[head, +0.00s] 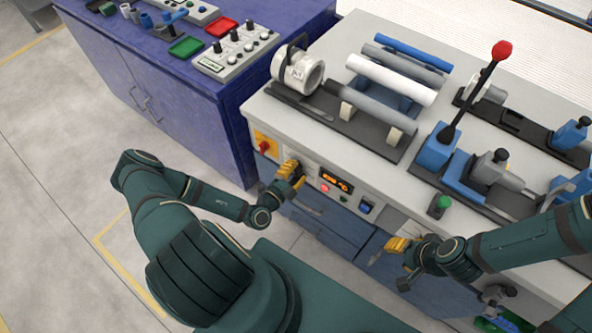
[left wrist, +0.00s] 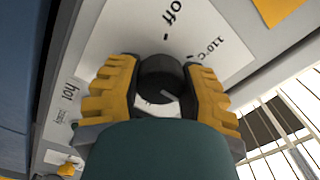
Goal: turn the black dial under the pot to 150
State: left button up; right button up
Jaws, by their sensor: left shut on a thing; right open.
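The black dial (left wrist: 160,72) sits on a white scale plate (left wrist: 112,38) on the workbench front. Printed "off", "110°C" and "hot" marks show around it; no 150 mark is readable, and the fingers cover part of the plate. My left gripper (head: 290,172) is shut on the dial, with one yellow finger on each side in the left wrist view. A light mark shows on the dial, but its setting is unclear. A white pot-like cylinder (head: 290,68) with a black handle stands on the bench above. My right gripper (head: 394,244) is open and empty near the bench front.
A lit orange display (head: 337,182), a red button (head: 324,188) and a blue switch (head: 367,207) lie right of the dial. A red knob on a yellow plate (head: 265,142) is left of it. Pipes (head: 390,79) lie on the bench top. A blue cabinet (head: 185,85) stands left.

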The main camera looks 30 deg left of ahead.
pick_arm(q)
jog(key=shift+d, duration=0.1)
jog(key=o, duration=1.2)
jog(key=s+a, duration=0.1)
jog(key=s, duration=1.1)
